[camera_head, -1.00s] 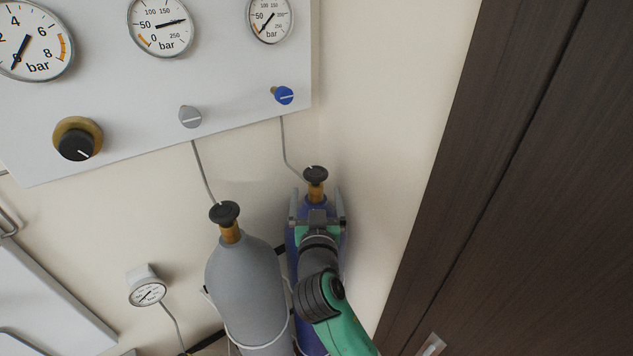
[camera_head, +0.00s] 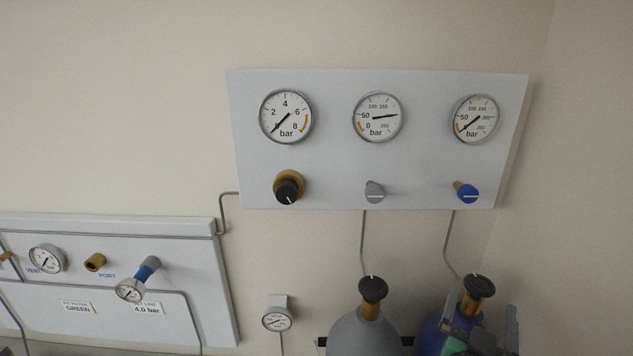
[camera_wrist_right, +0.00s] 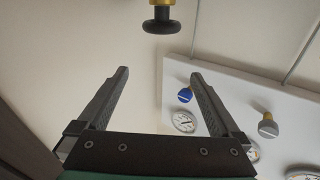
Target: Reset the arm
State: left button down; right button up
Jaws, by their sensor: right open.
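My right gripper (camera_head: 484,308) is at the lower right of the head view, in front of the blue cylinder (camera_head: 431,335) and close to its black valve knob (camera_head: 480,285). In the right wrist view my right gripper (camera_wrist_right: 160,85) has its two fingers spread wide with nothing between them. A black valve knob on a brass stem (camera_wrist_right: 161,20) shows beyond the fingertips there, apart from them. My left gripper is in neither view.
A grey wall panel (camera_head: 330,190) carries three gauges, a black knob (camera_head: 288,191), a grey knob (camera_head: 374,191) and a blue knob (camera_head: 467,191). A grey cylinder (camera_head: 362,335) stands left of the blue one. A second panel (camera_head: 200,300) with gauges and fittings is at the lower left.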

jog(key=s+a+r+t+y, duration=0.1)
jog(key=s+a+r+t, duration=0.1)
jog(key=r, duration=0.5)
jog(key=s+a+r+t+y, duration=0.1)
jog(key=s+r+t, duration=0.15)
jog(key=r, duration=0.45)
jog(key=s+a+r+t+y, duration=0.1)
jog(key=a+r+t, duration=0.15)
jog(key=r, duration=0.45)
jog(key=s+a+r+n+t+y, duration=0.6)
jog(key=s+a+r+n+y, duration=0.2)
jog(key=s+r+n+y, duration=0.1)
jog(key=shift+s+a+r+n+y, duration=0.2)
jog(key=shift+s+r+n+y, duration=0.1)
jog(key=shift+s+r+y, duration=0.6)
jog(key=shift+f, duration=0.2)
